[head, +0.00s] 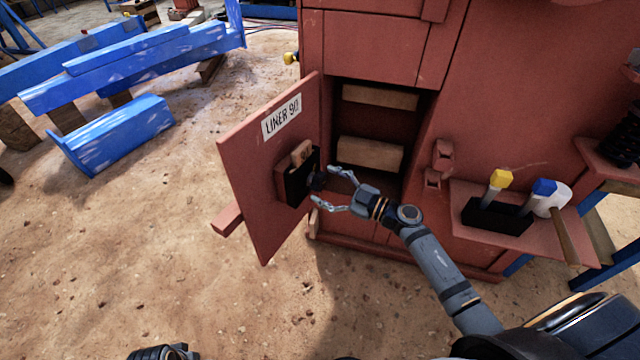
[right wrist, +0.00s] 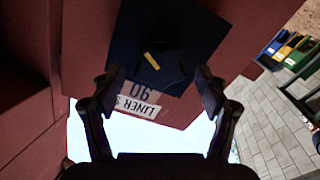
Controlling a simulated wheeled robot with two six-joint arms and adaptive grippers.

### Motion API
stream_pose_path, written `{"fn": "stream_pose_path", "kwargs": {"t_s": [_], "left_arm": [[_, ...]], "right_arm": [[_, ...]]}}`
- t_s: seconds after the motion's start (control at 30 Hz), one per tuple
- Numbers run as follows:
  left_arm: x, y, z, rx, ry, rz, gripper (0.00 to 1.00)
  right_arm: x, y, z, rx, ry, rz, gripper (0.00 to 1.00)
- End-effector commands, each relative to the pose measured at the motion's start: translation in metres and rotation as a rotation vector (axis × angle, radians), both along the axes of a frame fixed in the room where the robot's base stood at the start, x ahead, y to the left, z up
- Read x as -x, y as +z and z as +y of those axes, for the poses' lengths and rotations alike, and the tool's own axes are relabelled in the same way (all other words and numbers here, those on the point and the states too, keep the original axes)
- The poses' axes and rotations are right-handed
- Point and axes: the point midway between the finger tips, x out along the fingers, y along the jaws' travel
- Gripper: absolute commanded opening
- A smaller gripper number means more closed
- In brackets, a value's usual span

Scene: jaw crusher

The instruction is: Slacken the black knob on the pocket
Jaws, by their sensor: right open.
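A red door panel (head: 250,170) marked "LINER 90" stands swung open. A black pocket (head: 292,188) is on its inner face, with a light wooden block (head: 301,152) showing at its top. The black knob (head: 317,181) sticks out of the pocket towards my right gripper (head: 324,185). That gripper is open, its fingertips close to the knob, one to each side. In the right wrist view the dark knob (right wrist: 168,68) with a yellow mark lies ahead between the open fingers (right wrist: 160,88), without clear contact. My left gripper's fingers do not show.
The red cabinet (head: 375,45) holds wooden blocks (head: 369,154) in its opening behind my gripper. Blue beams (head: 120,135) lie at left. Sandy ground in front is clear.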

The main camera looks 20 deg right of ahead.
Motion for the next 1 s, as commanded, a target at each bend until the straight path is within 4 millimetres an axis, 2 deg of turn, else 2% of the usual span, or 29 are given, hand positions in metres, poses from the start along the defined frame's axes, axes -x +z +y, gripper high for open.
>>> {"fn": "stream_pose_path", "kwargs": {"t_s": [0.2,0.47,0.87,1.0], "left_arm": [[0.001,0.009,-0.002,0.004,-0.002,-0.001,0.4],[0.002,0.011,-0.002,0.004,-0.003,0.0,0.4],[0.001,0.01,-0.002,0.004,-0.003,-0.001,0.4],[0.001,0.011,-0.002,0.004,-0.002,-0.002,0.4]], "right_arm": [[-0.016,0.0,0.014,-0.001,0.0,-0.001,0.75],[-0.017,0.0,0.014,0.002,0.001,0.0,0.75],[-0.016,-0.001,0.014,0.002,0.001,0.0,0.2],[-0.016,0.0,0.014,0.005,0.001,-0.003,0.2]]}}
